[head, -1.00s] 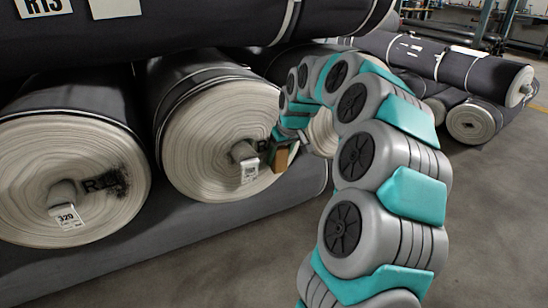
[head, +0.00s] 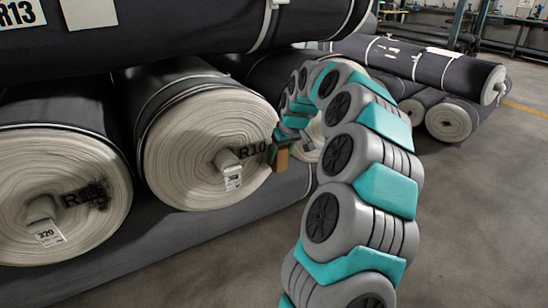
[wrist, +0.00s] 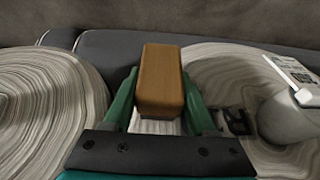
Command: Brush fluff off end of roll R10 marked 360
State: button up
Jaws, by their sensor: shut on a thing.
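Roll R10 (head: 190,165) lies in the middle of the head view, its pale layered end facing me. My gripper (head: 279,146) is at the right edge of this end, shut on a wooden brush (head: 281,161). In the wrist view the brush (wrist: 161,80) sits between green fingers, pale bristles below its block. R10's end (wrist: 215,68) is on the right there, with part of its dark mark. I cannot tell whether the bristles touch it.
The left roll (head: 100,150), tagged 320, has a dark fuzzy patch (head: 95,194) over its mark. Roll R13 (head: 200,25) lies above. Another roll end (wrist: 45,110) is left of the brush in the wrist view. Open floor (head: 470,220) is at right.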

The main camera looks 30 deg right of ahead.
aim_at(254, 142)
jog(key=shift+r, duration=1)
jog(key=shift+a+f, duration=0.15)
jog(key=shift+a, duration=0.8)
jog(key=shift+s+a+b, duration=0.2)
jog(key=shift+a+b, duration=0.25)
jog(key=shift+a, duration=2.7)
jog(key=shift+w+r+p, duration=0.1)
jog(key=shift+r+p, duration=0.35)
jog(key=shift+r, duration=0.6)
jog(key=shift+d, duration=2.1)
jog(key=shift+w+d+p, duration=0.15)
jog(key=shift+d+p, duration=0.3)
jog(key=shift+d, duration=1.6)
jog(key=shift+r, duration=0.9)
jog(key=shift+a+f, duration=0.1)
jog(key=shift+a, duration=2.65)
jog(key=shift+s+a+b, duration=0.15)
jog(key=shift+a+b, duration=0.05)
jog(key=shift+a, duration=0.5)
jog(key=shift+s+a+b, duration=0.1)
jog(key=shift+a+b, duration=0.1)
jog(key=shift+a, duration=0.5)
jog(key=shift+w+r+p, duration=0.1)
jog(key=shift+r+p, duration=0.3)
jog(key=shift+r, duration=0.65)
jog(key=shift+w+d+p, duration=0.15)
jog(key=shift+d+p, duration=0.4)
jog(key=shift+d, duration=3.6)
